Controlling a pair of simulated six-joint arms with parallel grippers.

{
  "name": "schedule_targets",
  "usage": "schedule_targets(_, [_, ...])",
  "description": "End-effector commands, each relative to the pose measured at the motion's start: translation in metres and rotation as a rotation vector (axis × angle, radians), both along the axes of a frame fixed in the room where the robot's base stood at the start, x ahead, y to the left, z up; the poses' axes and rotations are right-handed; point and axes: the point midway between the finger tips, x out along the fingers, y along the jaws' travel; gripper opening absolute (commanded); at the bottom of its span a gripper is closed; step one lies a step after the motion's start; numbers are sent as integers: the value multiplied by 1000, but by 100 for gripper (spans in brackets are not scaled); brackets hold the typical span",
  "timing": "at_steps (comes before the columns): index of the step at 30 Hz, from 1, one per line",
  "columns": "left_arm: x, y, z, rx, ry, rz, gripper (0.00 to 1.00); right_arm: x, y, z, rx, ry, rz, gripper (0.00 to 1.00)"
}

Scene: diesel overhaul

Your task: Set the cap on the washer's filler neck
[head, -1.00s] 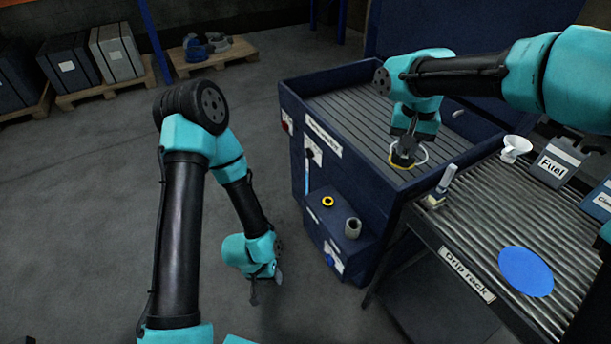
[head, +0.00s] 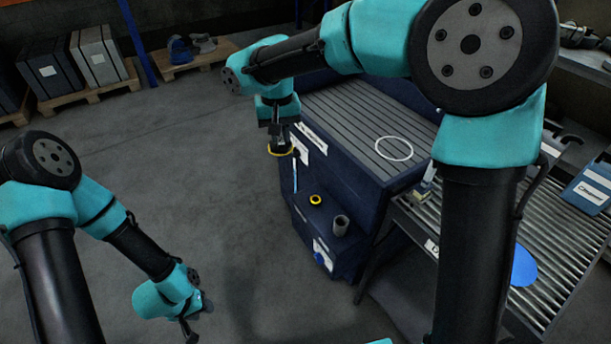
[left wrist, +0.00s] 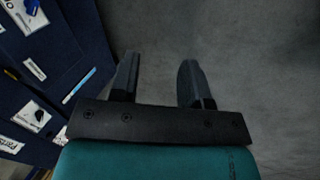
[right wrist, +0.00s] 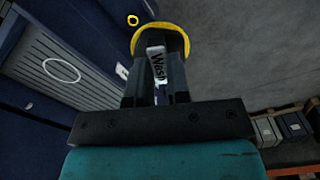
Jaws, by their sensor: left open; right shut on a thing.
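The cap, dark with a yellow rim (head: 281,153), is held by my right gripper (head: 279,135), in the air at the left of the washer (head: 345,140). In the right wrist view the cap's yellow rim (right wrist: 180,27) shows around the fingertips (right wrist: 160,70), which are shut on it. A small yellow ring (head: 315,199), perhaps the filler neck, sits on the washer's low front ledge, below and apart from the cap. It also shows in the right wrist view (right wrist: 132,20). My left gripper (head: 196,322) is open and empty over the floor; its fingers (left wrist: 158,80) are apart.
A grey open cylinder (head: 340,225) stands on the ledge beside the yellow ring. A white ring (head: 394,149) marks the slatted washer top. The drip rack (head: 550,240) is at the right, with a blue disc (head: 523,267).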

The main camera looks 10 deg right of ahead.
Motion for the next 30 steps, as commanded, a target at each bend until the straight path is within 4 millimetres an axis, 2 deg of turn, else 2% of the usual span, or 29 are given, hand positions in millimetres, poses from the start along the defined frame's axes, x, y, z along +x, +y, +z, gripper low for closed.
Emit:
schedule_targets(6, [0,0,0,0,0,0,44,0,0,0,0,0,0,0])
schedule_targets(11, [0,0,0,0,0,0,60,5,-2,-7,-2,1,6,0])
schedule_targets(14, [0,0,0,0,0,0,69,16,-7,-21,-4,1,20,0])
schedule_targets(18, [0,0,0,0,0,0,82,41,-22,-58,-10,1,59,0])
schedule_targets(20, [0,0,0,0,0,0,82,54,-30,-79,-12,2,83,0])
schedule_targets(24, [0,0,0,0,0,0,82,82,-53,-133,-15,1,146,0])
schedule_targets(30, [0,0,0,0,0,0,82,110,-90,-213,-12,4,239,0])
